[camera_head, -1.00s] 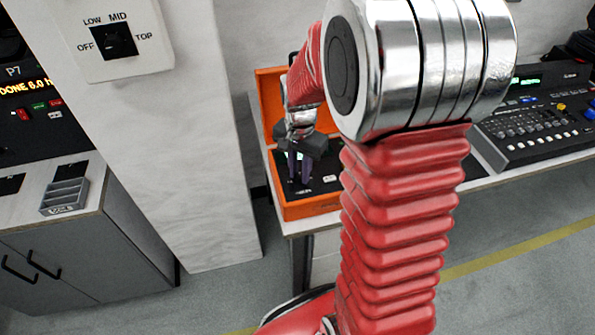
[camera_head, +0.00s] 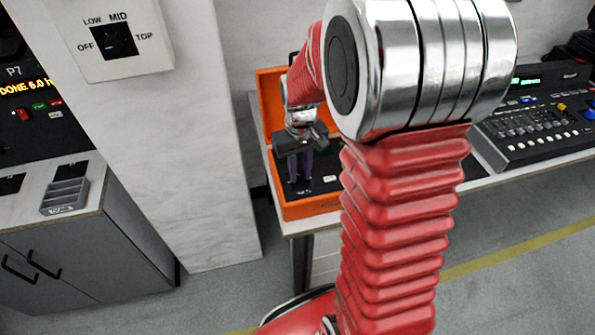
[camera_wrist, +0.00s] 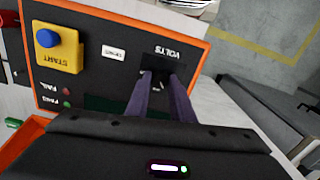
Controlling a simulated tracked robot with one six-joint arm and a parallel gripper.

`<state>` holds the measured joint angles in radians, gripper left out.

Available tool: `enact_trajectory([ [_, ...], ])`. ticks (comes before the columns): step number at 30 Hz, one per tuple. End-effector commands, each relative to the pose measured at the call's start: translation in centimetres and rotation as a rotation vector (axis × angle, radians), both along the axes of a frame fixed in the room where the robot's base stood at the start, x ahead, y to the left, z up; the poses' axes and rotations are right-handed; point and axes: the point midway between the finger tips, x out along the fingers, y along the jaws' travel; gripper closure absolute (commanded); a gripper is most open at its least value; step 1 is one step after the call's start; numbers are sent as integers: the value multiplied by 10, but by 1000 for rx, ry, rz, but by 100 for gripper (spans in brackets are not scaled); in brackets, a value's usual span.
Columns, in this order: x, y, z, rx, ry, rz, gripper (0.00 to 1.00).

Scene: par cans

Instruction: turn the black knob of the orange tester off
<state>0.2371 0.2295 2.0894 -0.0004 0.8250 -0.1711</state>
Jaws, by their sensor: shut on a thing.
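The orange tester (camera_head: 310,208) is an open orange case with a black panel, on a bench behind my red arm in the head view. My gripper (camera_head: 300,180) reaches down to the panel. In the wrist view its two purple fingers (camera_wrist: 164,82) are shut at the black knob (camera_wrist: 163,66) beside the VOLTS label. The fingers hide most of the knob, and I cannot read its setting.
A wall pillar at the left carries another black knob (camera_head: 121,40) marked OFF, LOW, MID, TOP. A mixer-like console (camera_head: 535,125) stands on the bench at the right. A grey cabinet with a small tray (camera_head: 64,196) is at the left. The floor in front is clear.

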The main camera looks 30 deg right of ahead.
Motion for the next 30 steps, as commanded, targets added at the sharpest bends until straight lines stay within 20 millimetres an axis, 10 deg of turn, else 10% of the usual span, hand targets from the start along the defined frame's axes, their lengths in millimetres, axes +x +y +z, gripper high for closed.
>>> enact_trajectory([
  [30,5,0,3,-7,-13,920,100],
])
